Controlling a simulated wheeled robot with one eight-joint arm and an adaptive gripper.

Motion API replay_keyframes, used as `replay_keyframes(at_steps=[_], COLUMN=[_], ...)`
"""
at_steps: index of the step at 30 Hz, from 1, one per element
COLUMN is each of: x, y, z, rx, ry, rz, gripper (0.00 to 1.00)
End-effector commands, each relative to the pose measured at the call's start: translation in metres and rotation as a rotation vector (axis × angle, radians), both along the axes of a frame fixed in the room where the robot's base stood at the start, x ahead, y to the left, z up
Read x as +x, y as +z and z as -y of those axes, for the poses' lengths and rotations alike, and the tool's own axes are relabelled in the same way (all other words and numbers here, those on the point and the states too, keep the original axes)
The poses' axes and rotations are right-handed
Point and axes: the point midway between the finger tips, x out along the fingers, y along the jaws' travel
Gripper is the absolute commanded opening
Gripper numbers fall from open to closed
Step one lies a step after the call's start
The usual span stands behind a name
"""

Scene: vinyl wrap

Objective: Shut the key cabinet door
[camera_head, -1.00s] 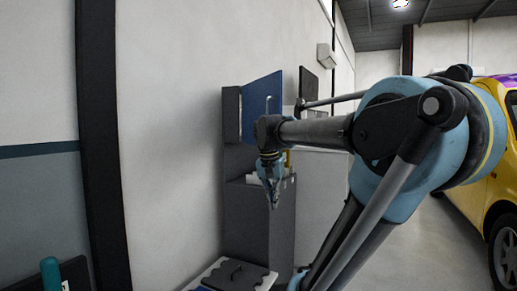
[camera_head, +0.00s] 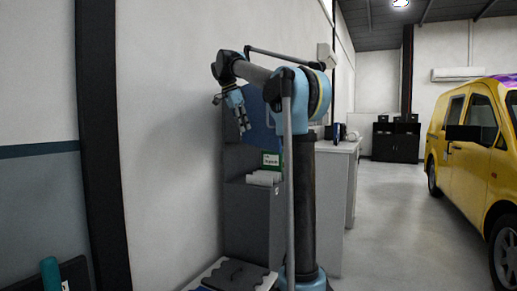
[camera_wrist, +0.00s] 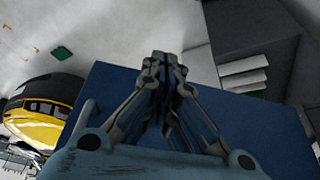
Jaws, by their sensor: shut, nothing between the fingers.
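The key cabinet is a dark grey box on the left wall, mostly hidden behind my arm in the head view. Its blue door (camera_head: 262,134) stands open, swung out from the wall, and is partly covered by my arm. My gripper (camera_head: 245,130) is shut and empty, pointing down in front of the cabinet, left of the door's visible part. Its fingertips also show in the wrist view (camera_wrist: 165,62); contact with the door cannot be told.
A grey unit (camera_head: 246,215) below holds white paper stacks (camera_head: 264,177) and a green-labelled item (camera_head: 271,159). A white counter (camera_head: 338,148) stands beyond my arm. A yellow van (camera_head: 475,150) is at right; the floor (camera_head: 395,230) between is clear.

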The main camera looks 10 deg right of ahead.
Motion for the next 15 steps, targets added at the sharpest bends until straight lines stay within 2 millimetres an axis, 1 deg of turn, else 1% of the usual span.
replay_keyframes(at_steps=[4,7,11,15], x=[0.006,0.006,0.007,0.009], y=[0.002,-0.005,-0.022,-0.045], z=[-0.002,0.000,0.007,0.017], rx=[-0.004,-0.005,-0.004,-0.004], ry=[-0.023,-0.026,-0.025,-0.026], rz=[0.008,0.010,0.009,0.008], gripper=[0.00,0.00,0.00,0.00])
